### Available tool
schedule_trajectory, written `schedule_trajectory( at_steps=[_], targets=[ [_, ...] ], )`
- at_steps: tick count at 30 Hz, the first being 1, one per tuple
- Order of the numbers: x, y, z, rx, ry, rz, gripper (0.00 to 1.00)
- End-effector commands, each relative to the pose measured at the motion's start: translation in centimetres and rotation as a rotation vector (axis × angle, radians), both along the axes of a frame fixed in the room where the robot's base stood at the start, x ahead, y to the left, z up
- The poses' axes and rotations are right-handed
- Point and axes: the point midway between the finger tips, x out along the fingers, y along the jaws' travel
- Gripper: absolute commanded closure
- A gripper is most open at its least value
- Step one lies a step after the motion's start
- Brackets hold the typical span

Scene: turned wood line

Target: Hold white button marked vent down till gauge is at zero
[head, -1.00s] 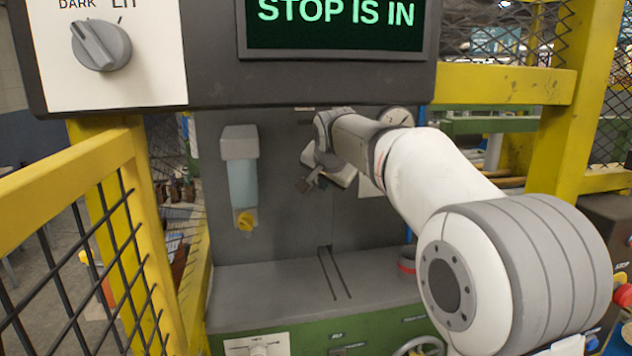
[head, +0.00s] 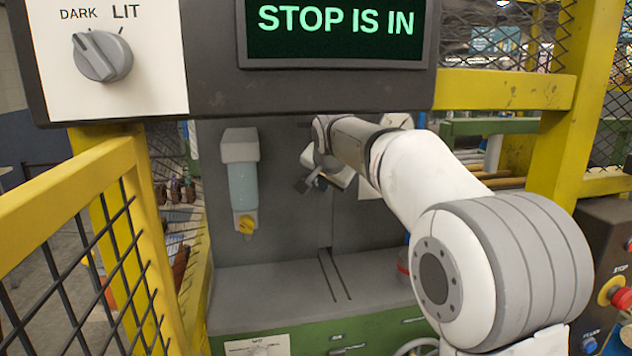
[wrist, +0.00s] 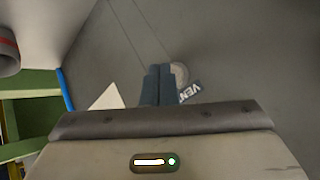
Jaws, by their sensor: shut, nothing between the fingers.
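The vent button shows in the wrist view as a pale round disc (wrist: 181,73) on a grey panel. A dark label (wrist: 190,92) reading "VEN", its end hidden, lies beside it. My gripper (wrist: 159,70) is shut and empty, its fingertips overlapping the button's left side in that view. I cannot tell whether they touch or press it. In the head view my gripper (head: 306,184) is at the grey back panel and the button is hidden. A pale round gauge (head: 398,121) shows only partly behind my arm; its reading cannot be made out.
Yellow guard rails (head: 70,195) flank the opening. A dark overhead box carries a "STOP IS IN" display (head: 336,30) and a DARK/LIT knob (head: 103,56). A red stop button (head: 612,292) is at right.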

Motion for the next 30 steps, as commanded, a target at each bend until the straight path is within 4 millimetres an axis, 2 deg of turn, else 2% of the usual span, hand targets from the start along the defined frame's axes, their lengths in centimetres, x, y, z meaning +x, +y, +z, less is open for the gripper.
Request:
schedule_trajectory(
  at_steps=[30],
  targets=[
    [0.76, 0.24, 0.08, 0.000, -0.001, 0.000, 1.00]
  ],
)
